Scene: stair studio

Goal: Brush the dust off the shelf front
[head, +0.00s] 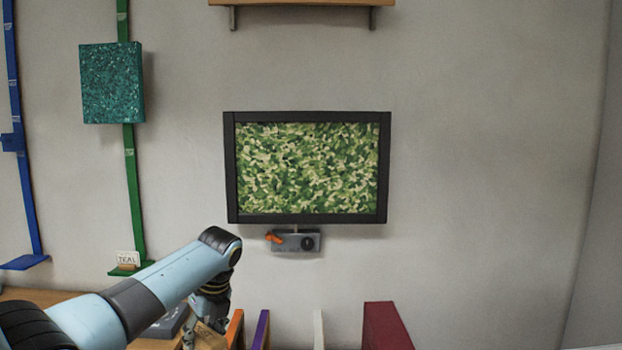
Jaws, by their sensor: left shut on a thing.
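My left gripper (194,334) is low in the head view, pointing down near the bottom edge, mostly hidden by its own wrist. It is shut on a tan thing (210,336), which may be the brush; too little of it shows to tell. A wooden shelf (300,3) on two brackets is at the top edge, far above the gripper. Upright coloured panels or books stand at the bottom, right of the gripper. I cannot make out any dust. My right gripper is not in view.
A dark-framed screen or picture (230,170) with a green pattern hangs mid-wall. A small grey box (290,247) with an orange lever and black knob is below it. A wooden surface (35,294) lies lower left. A red panel (385,328) stands lower right.

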